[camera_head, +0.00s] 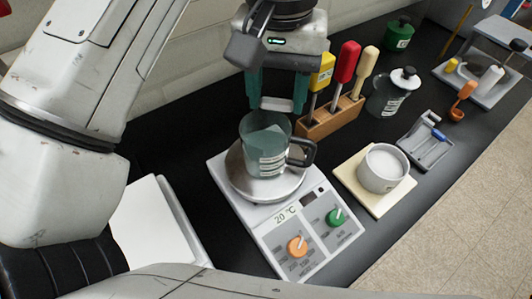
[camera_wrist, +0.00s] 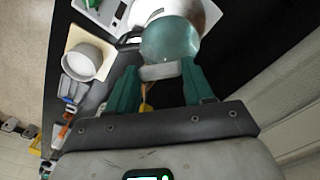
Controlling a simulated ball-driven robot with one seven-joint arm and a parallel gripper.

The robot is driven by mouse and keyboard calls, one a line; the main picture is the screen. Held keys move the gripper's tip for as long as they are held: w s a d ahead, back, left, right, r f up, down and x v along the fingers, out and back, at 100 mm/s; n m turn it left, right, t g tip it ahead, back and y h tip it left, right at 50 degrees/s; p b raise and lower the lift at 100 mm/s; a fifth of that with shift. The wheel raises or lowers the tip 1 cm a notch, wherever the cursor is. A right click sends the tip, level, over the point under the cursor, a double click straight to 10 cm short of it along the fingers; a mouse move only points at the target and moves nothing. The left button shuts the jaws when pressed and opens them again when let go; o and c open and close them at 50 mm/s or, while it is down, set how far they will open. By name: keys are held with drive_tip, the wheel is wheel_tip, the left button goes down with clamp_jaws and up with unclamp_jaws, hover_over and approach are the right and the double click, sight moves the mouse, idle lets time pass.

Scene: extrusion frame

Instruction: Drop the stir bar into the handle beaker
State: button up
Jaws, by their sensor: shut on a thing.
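My gripper (camera_head: 278,100) points down with its teal fingers shut on the stir bar (camera_head: 279,104), a pale bar lying crosswise between the fingertips. In the wrist view the stir bar (camera_wrist: 160,72) spans the gap between the two fingers (camera_wrist: 160,80). The handle beaker (camera_head: 262,158), a teal-tinted glass with a dark handle on its right, stands upright on the round steel plate of the stirrer (camera_head: 240,188). The stir bar appears above and just behind the beaker's rim in the head view. The beaker also shows past the fingers in the wrist view (camera_wrist: 168,42).
Right of the stirrer, a white bowl (camera_head: 376,176) sits on a cream pad. A wooden block (camera_head: 318,125) holds screwdriver-like tools with yellow, red and cream handles close behind the gripper. A lidded glass jar (camera_head: 384,100) and a grey tray (camera_head: 424,150) stand farther right.

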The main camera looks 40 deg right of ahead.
drive_tip(key=shift+f+b, duration=1.45)
drive_tip(key=shift+f, duration=0.35)
drive_tip(key=shift+d, duration=0.1)
drive_tip(key=o, duration=1.1)
drive_tip(key=shift+r, duration=0.1)
wheel_tip(320, 180, up, 7)
drive_tip(key=p, duration=0.8)
drive_tip(key=shift+r, duration=0.2)
